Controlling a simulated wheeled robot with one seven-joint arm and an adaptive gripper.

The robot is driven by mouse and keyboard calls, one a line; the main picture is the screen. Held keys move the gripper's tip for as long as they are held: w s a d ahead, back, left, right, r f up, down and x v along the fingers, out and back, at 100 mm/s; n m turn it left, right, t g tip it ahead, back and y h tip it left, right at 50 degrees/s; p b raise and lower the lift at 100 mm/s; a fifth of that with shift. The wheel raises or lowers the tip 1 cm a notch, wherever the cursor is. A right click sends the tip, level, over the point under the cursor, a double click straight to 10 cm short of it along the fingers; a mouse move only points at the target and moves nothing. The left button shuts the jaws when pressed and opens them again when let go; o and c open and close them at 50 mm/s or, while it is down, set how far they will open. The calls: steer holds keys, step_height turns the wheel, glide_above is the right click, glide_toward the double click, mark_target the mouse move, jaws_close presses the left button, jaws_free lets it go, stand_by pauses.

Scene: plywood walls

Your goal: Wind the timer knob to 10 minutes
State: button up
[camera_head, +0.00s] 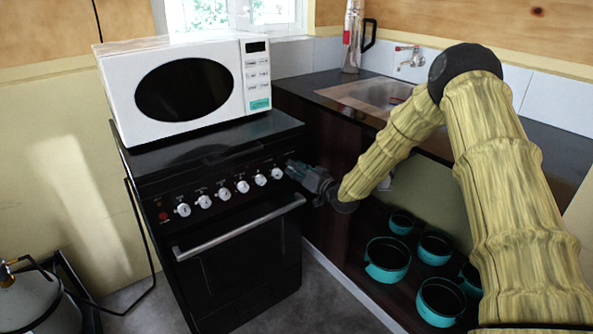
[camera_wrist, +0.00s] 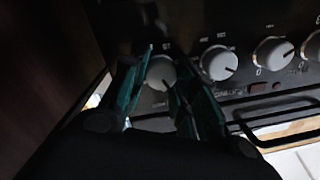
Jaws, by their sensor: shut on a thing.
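The black stove (camera_head: 240,246) has a row of white knobs on its front panel. My gripper (camera_head: 298,170) is at the panel's right end in the head view, its fingers mostly hiding the knob there. In the wrist view, my gripper (camera_wrist: 160,85) has one teal finger on each side of a round white knob (camera_wrist: 160,71), shut on it. This end knob appears to be the timer knob, but its label is too small and dark to read. Its pointer and scale cannot be read. The neighbouring white knob (camera_wrist: 219,63) is close beside the right finger, with a dark pointer line.
A white microwave (camera_head: 188,84) stands on the stove. The oven handle (camera_head: 240,228) runs below the knobs. Right of the stove is a dark counter with a sink (camera_head: 378,93), and teal pots (camera_head: 387,259) stand on the shelf below.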

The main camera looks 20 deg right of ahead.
steer(key=shift+n, duration=1.5)
stand_by(1.8)
steer(key=o, duration=1)
steer(key=shift+s, duration=0.1)
steer(key=v, duration=1.1)
steer(key=shift+s+d+r, duration=0.15)
steer(key=shift+s, duration=0.2)
